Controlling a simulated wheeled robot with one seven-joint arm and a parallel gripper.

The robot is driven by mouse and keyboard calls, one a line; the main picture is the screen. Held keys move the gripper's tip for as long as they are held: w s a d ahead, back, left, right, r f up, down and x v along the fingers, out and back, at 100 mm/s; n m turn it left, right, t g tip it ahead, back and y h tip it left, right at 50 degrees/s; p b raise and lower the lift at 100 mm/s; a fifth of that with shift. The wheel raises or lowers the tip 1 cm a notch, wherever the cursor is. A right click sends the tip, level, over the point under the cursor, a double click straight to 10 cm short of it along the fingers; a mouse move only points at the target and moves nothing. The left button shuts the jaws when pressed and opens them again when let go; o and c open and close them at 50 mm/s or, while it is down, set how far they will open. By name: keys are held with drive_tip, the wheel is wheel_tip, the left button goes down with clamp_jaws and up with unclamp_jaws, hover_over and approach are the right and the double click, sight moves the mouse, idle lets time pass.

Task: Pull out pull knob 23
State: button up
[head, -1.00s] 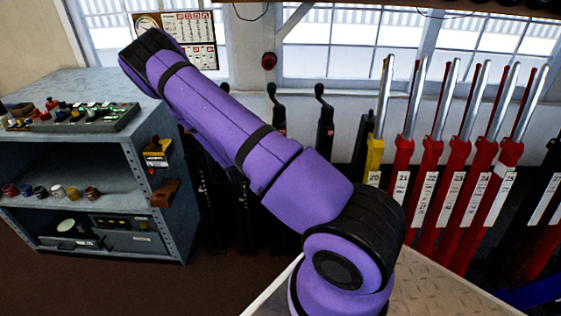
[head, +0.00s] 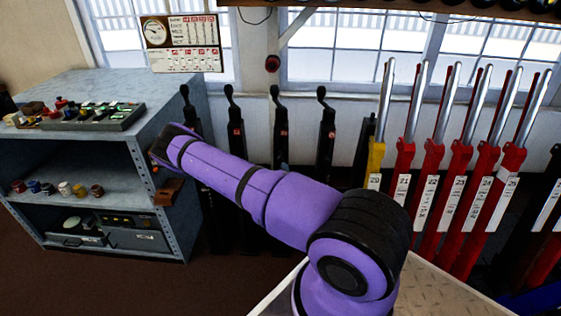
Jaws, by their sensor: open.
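A row of levers with bright steel handles stands at the right of the head view. One is yellow (head: 376,157) and its plate reads 20; the others are red. The red lever whose small plate seems to read 23 (head: 460,157) stands in the middle of the red ones, upright like its neighbours. I cannot make out a separate pull knob on it. My purple arm reaches left, away from these levers, towards the shelf unit. My gripper does not show.
Several black levers (head: 279,130) stand behind my arm. A grey shelf unit (head: 105,85) at the left carries a tray of small parts (head: 95,118). Windows and a wall sign (head: 180,45) are behind. A ribbed metal plate (head: 430,290) lies at the lower right.

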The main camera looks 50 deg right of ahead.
sight(280, 161)
drive_tip(key=x, duration=0.8)
